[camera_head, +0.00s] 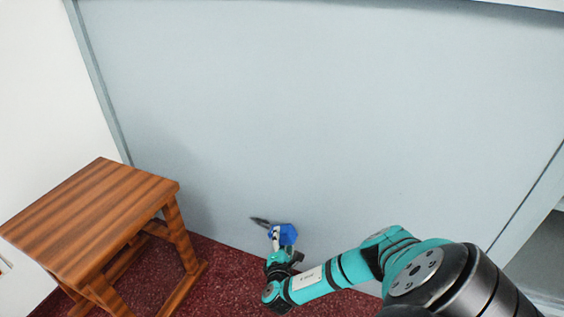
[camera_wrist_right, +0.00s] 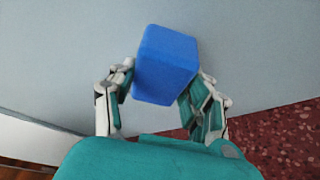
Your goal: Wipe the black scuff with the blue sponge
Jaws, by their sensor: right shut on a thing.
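The blue sponge (camera_head: 284,234) is held in my right gripper (camera_head: 276,240), low in front of the pale blue-grey panel. In the right wrist view the sponge (camera_wrist_right: 166,65) is a blue block between the two fingers of my right gripper (camera_wrist_right: 162,85), which are shut on its sides. The black scuff (camera_head: 260,221) is a short dark mark low on the panel, just left of the sponge in the head view. In the right wrist view I do not see the scuff. I cannot tell whether the sponge touches the panel. My left gripper is not in view.
A striped wooden stool (camera_head: 95,215) stands at the left, its legs near the panel. The panel (camera_head: 330,120) is large and otherwise bare. Dark red carpet (camera_head: 225,285) covers the floor below it. A white wall (camera_head: 40,80) is at the far left.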

